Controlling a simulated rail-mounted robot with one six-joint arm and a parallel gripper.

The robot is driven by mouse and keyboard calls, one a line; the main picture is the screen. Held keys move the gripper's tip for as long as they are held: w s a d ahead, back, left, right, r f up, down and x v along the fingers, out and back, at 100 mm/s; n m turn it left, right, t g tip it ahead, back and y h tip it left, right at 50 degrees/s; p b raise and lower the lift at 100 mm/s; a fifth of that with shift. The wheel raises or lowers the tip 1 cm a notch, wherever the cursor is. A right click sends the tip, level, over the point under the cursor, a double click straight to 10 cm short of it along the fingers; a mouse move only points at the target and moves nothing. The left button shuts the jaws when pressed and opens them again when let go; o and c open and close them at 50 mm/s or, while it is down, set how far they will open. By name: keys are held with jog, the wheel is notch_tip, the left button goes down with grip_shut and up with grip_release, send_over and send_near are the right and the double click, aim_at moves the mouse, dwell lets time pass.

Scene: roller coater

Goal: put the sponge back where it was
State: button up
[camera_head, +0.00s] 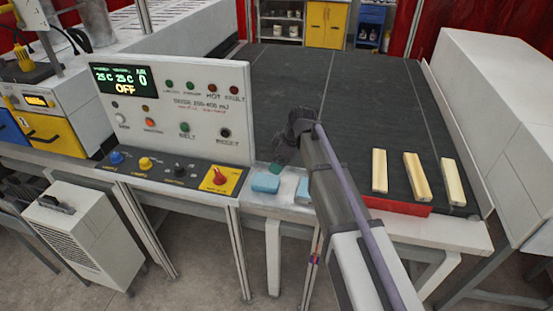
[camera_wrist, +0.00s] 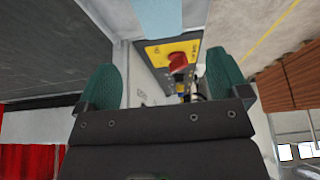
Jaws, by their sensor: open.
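A light blue sponge (camera_head: 266,182) lies on the pale ledge just right of the control panel's foot in the head view. A light blue block, which looks like the same sponge, shows at the top of the wrist view (camera_wrist: 172,17), beyond my fingertips. My gripper (camera_head: 283,167) is just above and behind the sponge, near the belt's front edge. In the wrist view my gripper (camera_wrist: 162,72) has its two green fingers wide apart with nothing between them. A second pale blue patch (camera_head: 303,188) shows right of the sponge, partly hidden by my arm.
The control panel (camera_head: 170,110) stands close left, with a red knob (camera_head: 219,178) on a yellow plate. The dark belt (camera_head: 350,85) is mostly clear. Several cream blocks (camera_head: 416,178) lie at its front right, near a red bar (camera_head: 398,205). A white housing (camera_head: 500,120) bounds the right.

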jog(key=s+d+f+m+h, duration=0.1)
jog(key=s+d+m, duration=0.4)
jog(key=s, duration=0.3)
jog(key=s+d+m+g+h, duration=0.1)
jog(key=s+d+m+h, duration=0.1)
jog(key=s+d+m, duration=0.55)
jog(key=s+d+f+m+h, duration=0.1)
jog(key=s+d+m, duration=0.25)
jog(key=s, duration=0.65)
notch_tip(320, 180, down, 10)
jog(key=b, duration=1)
jog(key=shift+w+r+n, duration=0.15)
jog(key=shift+w+n, duration=0.25)
jog(key=shift+w, duration=0.05)
